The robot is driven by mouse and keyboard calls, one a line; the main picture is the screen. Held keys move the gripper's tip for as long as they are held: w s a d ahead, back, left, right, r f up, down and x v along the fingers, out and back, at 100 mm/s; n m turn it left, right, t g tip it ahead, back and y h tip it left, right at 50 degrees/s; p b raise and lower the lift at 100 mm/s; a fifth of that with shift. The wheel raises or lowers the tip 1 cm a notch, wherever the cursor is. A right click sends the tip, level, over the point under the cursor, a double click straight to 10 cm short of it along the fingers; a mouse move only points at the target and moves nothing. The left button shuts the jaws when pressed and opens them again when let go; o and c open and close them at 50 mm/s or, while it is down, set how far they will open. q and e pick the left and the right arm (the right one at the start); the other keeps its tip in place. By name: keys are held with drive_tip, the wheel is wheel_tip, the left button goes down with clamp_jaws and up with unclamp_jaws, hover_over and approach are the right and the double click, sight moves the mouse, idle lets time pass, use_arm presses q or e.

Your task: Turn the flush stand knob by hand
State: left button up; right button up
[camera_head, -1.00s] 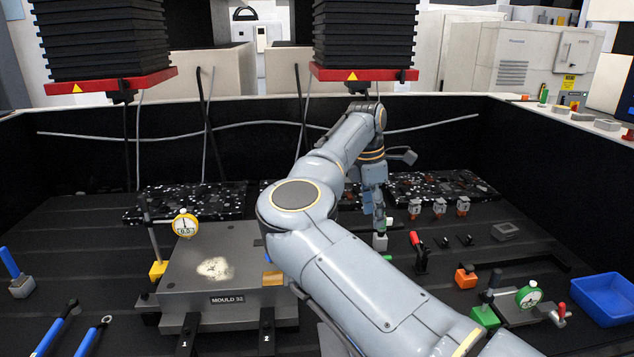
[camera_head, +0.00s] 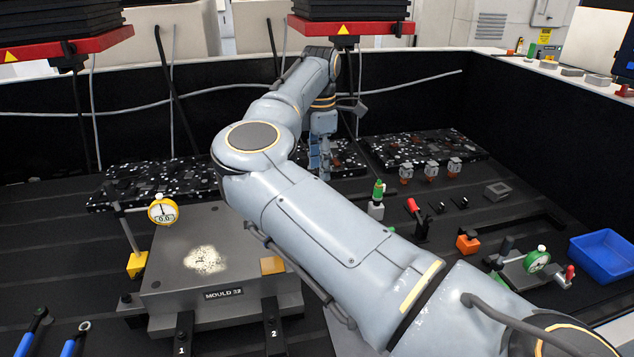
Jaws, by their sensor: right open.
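My right arm reaches in from the lower right, and its gripper (camera_head: 319,165) hangs pointing down over the back of the dark table, open, with nothing seen between its fingers. I cannot tell for certain which part is the flush stand knob. My left gripper is out of view.
A grey block marked MOULD (camera_head: 200,285) with a yellow dial gauge (camera_head: 163,211) fills the left front. Speckled slabs (camera_head: 425,150) lie behind.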

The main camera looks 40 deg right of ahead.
drive_tip(key=f, duration=0.1)
drive_tip(key=f+b, duration=0.1)
drive_tip(key=f, duration=0.2)
drive_tip(key=shift+w+f+b, duration=0.1)
drive_tip(key=shift+w+b, duration=0.2)
drive_tip(key=shift+b, duration=0.1)
drive_tip(key=shift+f+b, duration=0.35)
drive_tip(key=shift+f, duration=0.4)
drive_tip(key=shift+s+f+b, duration=0.1)
drive_tip(key=shift+f+b, duration=0.2)
drive_tip(key=shift+b, duration=0.05)
drive_tip(key=c, duration=0.9)
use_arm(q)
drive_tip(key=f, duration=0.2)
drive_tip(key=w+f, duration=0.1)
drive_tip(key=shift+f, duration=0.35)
use_arm(e)
drive_tip(key=shift+o, duration=0.2)
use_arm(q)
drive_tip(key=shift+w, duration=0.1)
